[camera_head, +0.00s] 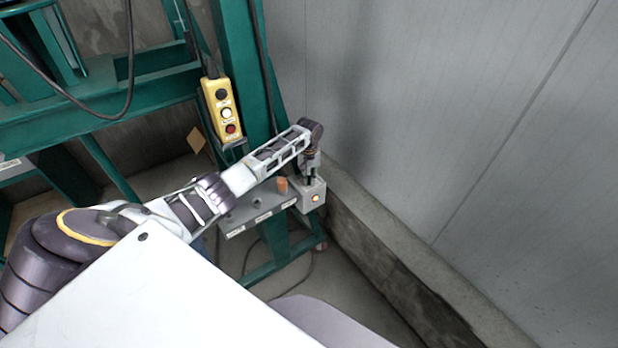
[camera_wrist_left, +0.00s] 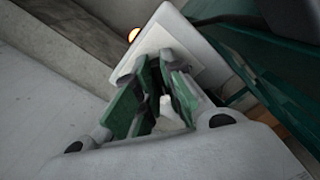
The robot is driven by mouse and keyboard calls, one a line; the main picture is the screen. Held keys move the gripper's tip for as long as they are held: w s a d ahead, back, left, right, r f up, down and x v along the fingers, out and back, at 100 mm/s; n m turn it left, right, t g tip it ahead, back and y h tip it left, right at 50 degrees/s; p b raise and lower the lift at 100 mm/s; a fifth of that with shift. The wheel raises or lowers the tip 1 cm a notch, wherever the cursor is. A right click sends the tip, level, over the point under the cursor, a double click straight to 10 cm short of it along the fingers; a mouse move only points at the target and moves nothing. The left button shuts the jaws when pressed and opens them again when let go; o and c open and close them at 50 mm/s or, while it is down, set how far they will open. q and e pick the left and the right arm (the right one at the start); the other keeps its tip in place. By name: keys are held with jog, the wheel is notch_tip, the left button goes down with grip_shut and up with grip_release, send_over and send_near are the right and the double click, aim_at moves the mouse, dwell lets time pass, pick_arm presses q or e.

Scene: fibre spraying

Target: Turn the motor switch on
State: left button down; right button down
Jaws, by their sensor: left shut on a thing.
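The motor switch box (camera_head: 317,197) is a small light-grey box at the right end of the grey metal panel, with a lit orange lamp (camera_head: 316,198) on its front. It also shows in the left wrist view as a pale box (camera_wrist_left: 176,45), with the glowing lamp (camera_wrist_left: 134,35) at its edge. My left gripper (camera_head: 311,179) points down onto the top of the box. In the left wrist view, my left gripper's green-padded fingers (camera_wrist_left: 160,98) are closed around the small pale switch knob (camera_wrist_left: 167,106), which they partly hide. My right gripper is not in view.
A yellow pendant control (camera_head: 221,108) with several buttons hangs on the green steel frame (camera_head: 240,60). The grey panel (camera_head: 258,211) carries a small orange-brown knob (camera_head: 282,185) left of the box. A grey wall (camera_head: 450,110) and low concrete ledge (camera_head: 400,260) stand close on the right.

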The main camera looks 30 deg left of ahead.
aim_at(309, 178)
pick_arm(q)
jog(key=shift+r, duration=0.1)
dwell(0.3)
jog(key=c, duration=1.5)
grip_release()
jog(key=shift+r, duration=5.95)
jog(key=shift+f+m, duration=0.1)
jog(key=shift+m, duration=0.2)
